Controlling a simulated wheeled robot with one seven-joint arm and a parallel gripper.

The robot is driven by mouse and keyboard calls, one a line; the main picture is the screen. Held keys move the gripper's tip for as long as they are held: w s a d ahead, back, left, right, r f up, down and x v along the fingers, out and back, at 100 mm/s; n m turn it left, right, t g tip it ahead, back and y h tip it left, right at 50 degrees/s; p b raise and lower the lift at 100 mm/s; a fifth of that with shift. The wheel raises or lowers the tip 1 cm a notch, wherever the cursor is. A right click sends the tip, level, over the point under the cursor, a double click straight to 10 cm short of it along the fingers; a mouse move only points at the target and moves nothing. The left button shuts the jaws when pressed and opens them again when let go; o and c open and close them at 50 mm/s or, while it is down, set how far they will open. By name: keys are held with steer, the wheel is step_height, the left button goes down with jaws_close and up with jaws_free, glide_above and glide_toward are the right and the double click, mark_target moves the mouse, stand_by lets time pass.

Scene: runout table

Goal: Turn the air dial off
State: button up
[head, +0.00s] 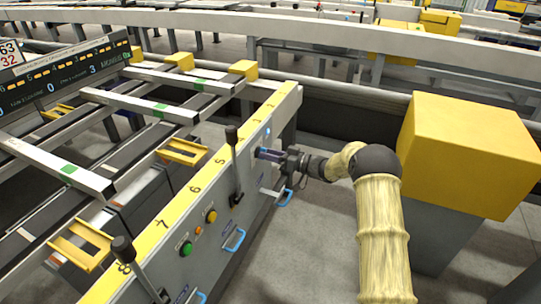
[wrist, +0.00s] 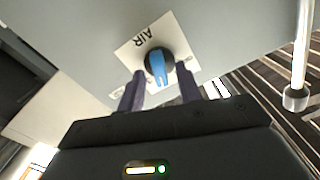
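The air dial (wrist: 157,66) is a round dark knob with a blue bar grip, on a white plate (wrist: 127,55) lettered AIR on the grey panel. Its bar runs nearly up and down in the wrist view. Other lettering on the plate is partly hidden by my fingers. My gripper (wrist: 160,74) is open, with one dark finger on each side of the dial. I see no clear contact with the bar. In the head view my gripper (head: 270,155) is at the panel's face near its far end, and the dial is hidden there.
The panel (head: 222,185) carries upright black-knobbed levers (head: 233,160), a green button (head: 186,248), a yellow button (head: 211,215) and blue handles (head: 235,240). A yellow box (head: 468,150) on a grey stand is right of my arm. A metal post (wrist: 298,60) stands at the wrist view's right.

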jaws_close()
steer(key=shift+n, duration=0.4)
steer(key=shift+s+f+n+b, duration=0.15)
steer(key=shift+n+b, duration=1.55)
steer(key=shift+n, duration=2.05)
steer(key=shift+s+f+n+b, duration=0.1)
steer(key=shift+n+b, duration=1.6)
steer(key=shift+n, duration=2.05)
